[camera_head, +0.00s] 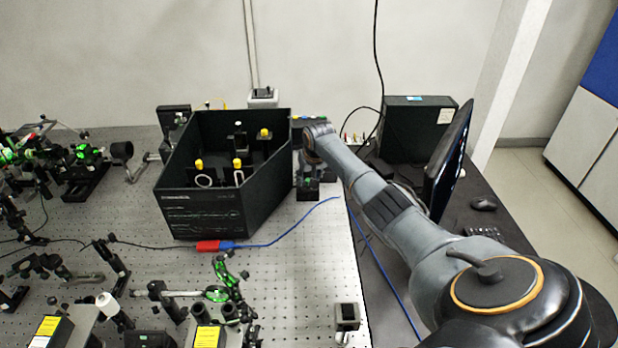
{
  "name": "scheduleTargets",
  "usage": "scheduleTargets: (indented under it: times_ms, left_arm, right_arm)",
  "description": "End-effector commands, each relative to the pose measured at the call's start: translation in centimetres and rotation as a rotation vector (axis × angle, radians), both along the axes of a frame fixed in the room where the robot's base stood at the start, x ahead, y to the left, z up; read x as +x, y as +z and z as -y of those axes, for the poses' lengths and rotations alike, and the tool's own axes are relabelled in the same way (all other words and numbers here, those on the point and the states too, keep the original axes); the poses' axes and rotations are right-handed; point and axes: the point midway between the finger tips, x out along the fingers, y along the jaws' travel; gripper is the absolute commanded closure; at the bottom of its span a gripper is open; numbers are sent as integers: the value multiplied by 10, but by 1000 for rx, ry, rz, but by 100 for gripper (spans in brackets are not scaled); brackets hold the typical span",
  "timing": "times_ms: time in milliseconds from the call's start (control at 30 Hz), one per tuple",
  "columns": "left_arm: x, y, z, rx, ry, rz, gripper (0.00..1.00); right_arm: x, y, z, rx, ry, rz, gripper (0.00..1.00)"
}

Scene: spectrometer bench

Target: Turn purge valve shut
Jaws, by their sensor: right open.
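A small red and blue fitting (213,246) lies on the perforated bench top in front of the black open box. A blue hose (290,229) runs from its right end and a dark line from its left; it looks like the purge valve. Its handle position is too small to tell. My right arm reaches in from the lower right. My right gripper (308,188) points down beside the box's right wall, open, well to the right of the fitting and apart from it. Its fingertips are small and partly unclear. My left gripper is not in view.
The open black box (205,215) holds several yellow-topped optics mounts. More optics mounts (222,283) crowd the bench's left and front. A monitor (447,160) and a black case (418,128) stand on the dark desk at right. Bare bench (300,265) lies right of the fitting.

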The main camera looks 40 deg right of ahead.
Motion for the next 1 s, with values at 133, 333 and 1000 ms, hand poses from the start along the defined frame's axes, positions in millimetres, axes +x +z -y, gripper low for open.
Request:
scheduleTargets:
  times_ms: [133,333,1000]
  left_arm:
    - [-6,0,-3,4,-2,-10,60]
    - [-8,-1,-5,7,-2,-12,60]
    - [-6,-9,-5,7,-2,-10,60]
  right_arm:
    - [0,0,0,0,0,0,59]
    - [0,0,0,0,0,-1,90]
    - [-1,-2,2,1,160,0,100]
